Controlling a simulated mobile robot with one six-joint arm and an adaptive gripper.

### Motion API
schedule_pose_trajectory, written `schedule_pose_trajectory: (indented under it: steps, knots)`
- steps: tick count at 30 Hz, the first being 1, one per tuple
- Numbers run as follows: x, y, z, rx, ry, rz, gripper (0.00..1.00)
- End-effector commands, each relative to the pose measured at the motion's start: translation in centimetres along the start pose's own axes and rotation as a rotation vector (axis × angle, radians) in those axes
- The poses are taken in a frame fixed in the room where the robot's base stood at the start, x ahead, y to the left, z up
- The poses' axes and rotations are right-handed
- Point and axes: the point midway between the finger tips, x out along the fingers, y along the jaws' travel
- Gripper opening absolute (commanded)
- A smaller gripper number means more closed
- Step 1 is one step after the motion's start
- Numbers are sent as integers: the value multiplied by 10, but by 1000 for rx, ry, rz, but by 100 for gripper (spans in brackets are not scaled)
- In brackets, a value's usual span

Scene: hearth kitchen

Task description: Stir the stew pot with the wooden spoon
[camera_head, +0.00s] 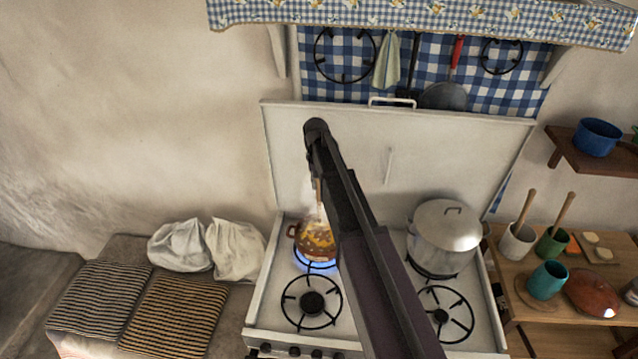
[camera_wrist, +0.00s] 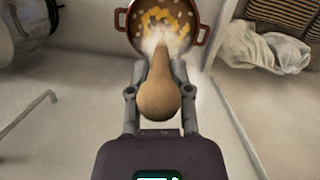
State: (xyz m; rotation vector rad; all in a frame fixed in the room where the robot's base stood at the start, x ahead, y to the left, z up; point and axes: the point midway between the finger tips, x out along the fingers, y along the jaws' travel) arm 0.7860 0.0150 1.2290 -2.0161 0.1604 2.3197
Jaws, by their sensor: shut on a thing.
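The stew pot (camera_head: 313,240) is a brown pot with side handles, holding orange and pale chunks, on the back left burner over a blue flame. It also shows at the top of the wrist view (camera_wrist: 163,20). The wooden spoon (camera_wrist: 160,88) is held in my gripper (camera_wrist: 160,92), which is shut on its thick end. The spoon (camera_head: 318,192) points down toward the stew, and steam rises around it. Its far end is hidden by steam, so its depth in the stew cannot be told. In the head view my arm covers most of the gripper and the pot's right side.
A large lidded metal pot (camera_head: 445,235) stands on the back right burner. The raised white stove lid (camera_head: 400,150) stands behind the burners. White sacks (camera_head: 205,247) lie to the left. A wooden table (camera_head: 530,310) at right holds cups and a red lidded dish (camera_head: 591,291).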

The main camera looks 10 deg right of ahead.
Motion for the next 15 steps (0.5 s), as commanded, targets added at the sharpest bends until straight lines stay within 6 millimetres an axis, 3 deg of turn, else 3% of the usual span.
schedule_pose_trajectory:
  steps: [15]
  knots:
    - [32,-2,2,1,0,0,0]
